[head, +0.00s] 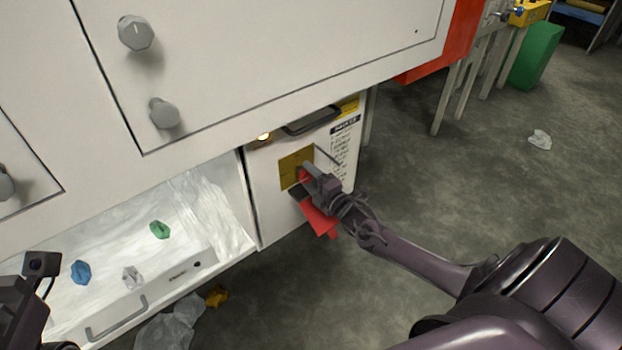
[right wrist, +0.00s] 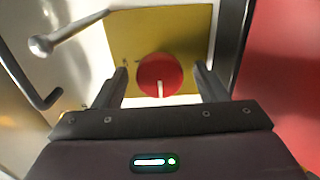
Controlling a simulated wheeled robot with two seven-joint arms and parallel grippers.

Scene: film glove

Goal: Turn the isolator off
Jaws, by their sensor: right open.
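The isolator is a round red knob (right wrist: 160,72) with a white mark pointing down in the right wrist view. It sits on a yellow plate (right wrist: 150,28), which also shows on the white cabinet front in the head view (head: 291,163). My right gripper (head: 308,178) is at the plate. In the right wrist view its open fingers (right wrist: 163,80) stand on either side of the knob; I cannot tell whether they touch it. In the head view the gripper largely hides the knob. My left gripper (head: 38,268) is partly visible at the lower left, its fingers unclear.
A red panel (head: 319,217) juts out below the plate. A dark handle (head: 311,121) and a lit amber lamp (head: 263,136) are above. An open bay (head: 205,200) with loose coloured scraps lies left. The floor at right is mostly clear, with a green bin (head: 536,54) far back.

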